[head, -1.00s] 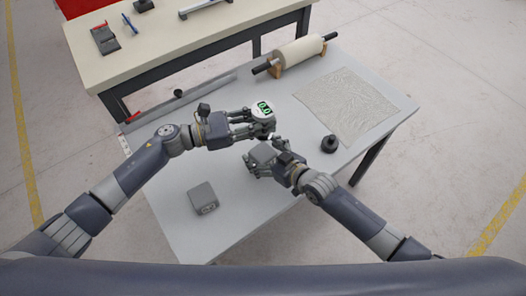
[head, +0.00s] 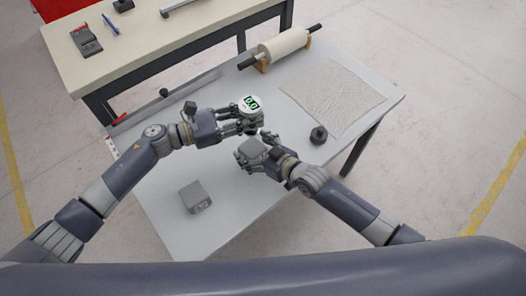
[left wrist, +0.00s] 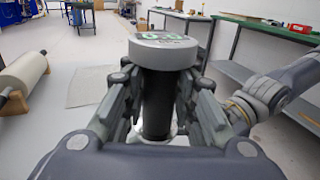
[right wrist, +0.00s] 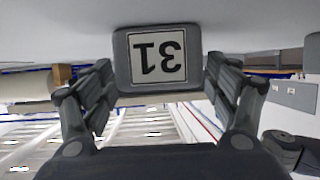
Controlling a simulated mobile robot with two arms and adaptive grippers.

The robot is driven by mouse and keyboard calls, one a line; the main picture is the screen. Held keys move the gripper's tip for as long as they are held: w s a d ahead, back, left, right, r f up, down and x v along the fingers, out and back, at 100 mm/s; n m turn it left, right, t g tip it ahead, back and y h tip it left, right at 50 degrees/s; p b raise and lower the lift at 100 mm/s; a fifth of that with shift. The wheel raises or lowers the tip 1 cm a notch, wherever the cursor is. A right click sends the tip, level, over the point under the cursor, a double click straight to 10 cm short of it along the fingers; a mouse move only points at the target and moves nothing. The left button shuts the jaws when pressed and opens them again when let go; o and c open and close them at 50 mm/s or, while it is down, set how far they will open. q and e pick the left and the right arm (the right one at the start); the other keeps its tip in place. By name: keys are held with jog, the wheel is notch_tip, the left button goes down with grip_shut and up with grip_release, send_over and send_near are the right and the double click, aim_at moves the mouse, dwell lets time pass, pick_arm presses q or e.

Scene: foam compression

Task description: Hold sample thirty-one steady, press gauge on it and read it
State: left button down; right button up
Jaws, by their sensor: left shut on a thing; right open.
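The gauge (head: 252,104), a round white-topped dial with a green display reading 0.0, is in my left gripper (head: 243,121). In the left wrist view, the fingers are shut around the dark stem (left wrist: 158,105) under its head. Sample thirty-one (head: 253,149) is a grey block on the table, close below the gauge in the picture. In the right wrist view its label (right wrist: 160,58) reads 31 upside down. My right gripper (right wrist: 160,85) is open, with a finger on each side of the block and visible gaps. Whether the gauge touches the block cannot be told.
Another grey block (head: 195,197) sits nearer the table's front. A black knobbed weight (head: 318,137) and a textured sheet (head: 333,98) lie to the right. A roll on a wooden stand (head: 283,47) is at the back. A cream workbench (head: 150,40) stands behind.

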jog(key=v, duration=1.1)
jog(key=shift+s+d+r, duration=0.15)
jog(key=shift+d, duration=0.05)
